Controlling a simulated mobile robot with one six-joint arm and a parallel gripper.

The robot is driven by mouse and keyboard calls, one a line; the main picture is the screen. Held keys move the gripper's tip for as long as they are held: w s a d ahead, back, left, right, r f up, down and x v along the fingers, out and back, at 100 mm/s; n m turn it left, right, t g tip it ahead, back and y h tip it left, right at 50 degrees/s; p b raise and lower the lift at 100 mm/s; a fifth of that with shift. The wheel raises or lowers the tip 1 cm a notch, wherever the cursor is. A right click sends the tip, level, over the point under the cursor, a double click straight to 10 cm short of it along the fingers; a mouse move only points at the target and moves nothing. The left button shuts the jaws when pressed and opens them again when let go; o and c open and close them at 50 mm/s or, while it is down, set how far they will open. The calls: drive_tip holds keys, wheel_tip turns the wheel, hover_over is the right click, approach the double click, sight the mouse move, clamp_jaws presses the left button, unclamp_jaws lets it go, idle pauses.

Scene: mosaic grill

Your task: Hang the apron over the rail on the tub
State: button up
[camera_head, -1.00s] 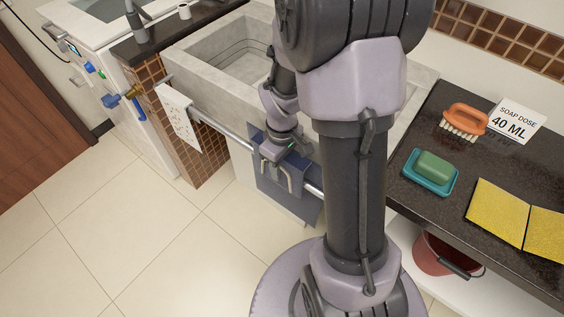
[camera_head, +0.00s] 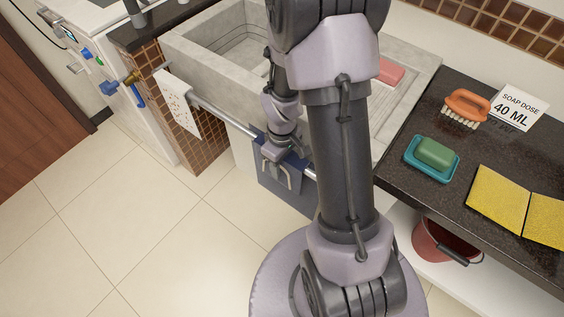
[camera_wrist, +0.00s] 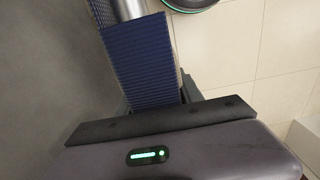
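The blue apron (camera_head: 276,196) hangs over the metal rail (camera_head: 222,119) on the front of the grey tub (camera_head: 205,80). Its front part drapes below the rail, and my arm hides its right side. My gripper (camera_head: 282,182) is at the rail, in front of the apron, with its two fingers apart and blue cloth showing between them. In the wrist view, the ribbed blue cloth (camera_wrist: 145,62) covers the rail's end part (camera_wrist: 128,9) and runs down towards my gripper (camera_wrist: 156,104). The contact between fingers and cloth is hidden there.
A pink block (camera_head: 390,72) lies at the tub's right. The dark counter (camera_head: 405,197) holds a brush (camera_head: 467,106), green soap (camera_head: 436,153) and yellow cloths (camera_head: 497,200). A red bucket (camera_head: 432,245) stands below. The floor at left is clear.

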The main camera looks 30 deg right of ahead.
drive_tip(key=shift+o, duration=1.4)
wheel_tip(320, 180, up, 18)
drive_tip(key=p, duration=0.9)
drive_tip(key=s+a+r+m+t+y, duration=0.1)
drive_tip(key=s+a+r+m+t, duration=0.2)
drive_tip(key=a+r, duration=0.4)
drive_tip(key=s+a+r+m+t+y, duration=0.1)
drive_tip(key=s+a+r+m, duration=0.4)
drive_tip(key=r, duration=0.7)
drive_tip(key=s+a+t, duration=0.1)
drive_tip(key=s+a, duration=0.1)
drive_tip(key=s, duration=0.1)
drive_tip(key=shift+a+t, duration=0.3)
drive_tip(key=shift+t, duration=0.1)
